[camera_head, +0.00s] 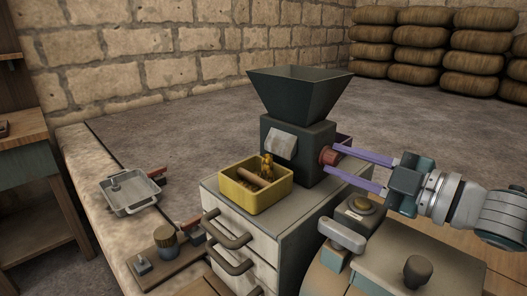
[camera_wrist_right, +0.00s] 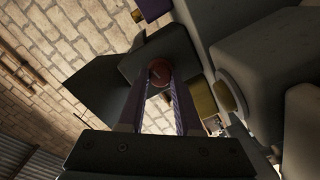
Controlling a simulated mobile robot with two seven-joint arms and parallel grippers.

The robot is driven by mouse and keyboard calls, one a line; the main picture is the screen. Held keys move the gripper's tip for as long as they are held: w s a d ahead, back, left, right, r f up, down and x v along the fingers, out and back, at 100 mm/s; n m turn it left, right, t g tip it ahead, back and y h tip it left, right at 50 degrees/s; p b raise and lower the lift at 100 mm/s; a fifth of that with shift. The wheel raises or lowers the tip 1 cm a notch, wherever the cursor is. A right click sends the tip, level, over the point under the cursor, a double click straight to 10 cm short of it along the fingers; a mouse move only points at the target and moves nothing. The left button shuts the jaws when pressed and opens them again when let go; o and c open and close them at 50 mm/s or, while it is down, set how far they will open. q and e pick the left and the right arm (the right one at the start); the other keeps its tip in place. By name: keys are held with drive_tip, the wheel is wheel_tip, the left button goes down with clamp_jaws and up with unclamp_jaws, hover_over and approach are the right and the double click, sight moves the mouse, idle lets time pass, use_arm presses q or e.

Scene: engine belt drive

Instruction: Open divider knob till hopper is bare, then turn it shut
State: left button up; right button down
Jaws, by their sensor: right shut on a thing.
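The divider is a dark box (camera_head: 300,143) with a flared hopper (camera_head: 298,92) on top. It stands on a pale cabinet. A red-brown knob (camera_head: 327,156) sits on its right side. My right gripper (camera_head: 333,168) is shut on the knob, its purple fingers either side of it. The knob also shows between the fingertips in the right wrist view (camera_wrist_right: 159,72). A pale spout (camera_head: 282,144) on the front is above a yellow tray (camera_head: 238,203) holding golden pieces (camera_head: 267,165) and a brown stick-like thing. The hopper's contents cannot be made out. My left gripper is not in view.
The cabinet (camera_head: 275,240) has drawers with dark handles. A round yellow-topped button box (camera_head: 361,207) and a lidded box with a dark knob stand at the right. A metal pan (camera_head: 128,193) lies on the stone ledge at left. Sacks (camera_head: 420,45) are stacked behind.

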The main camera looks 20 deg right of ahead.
drive_tip(key=shift+m, duration=0.8)
drive_tip(key=c, duration=0.6)
unclamp_jaws()
drive_tip(key=p+v, duration=0.1)
drive_tip(key=v, duration=0.9)
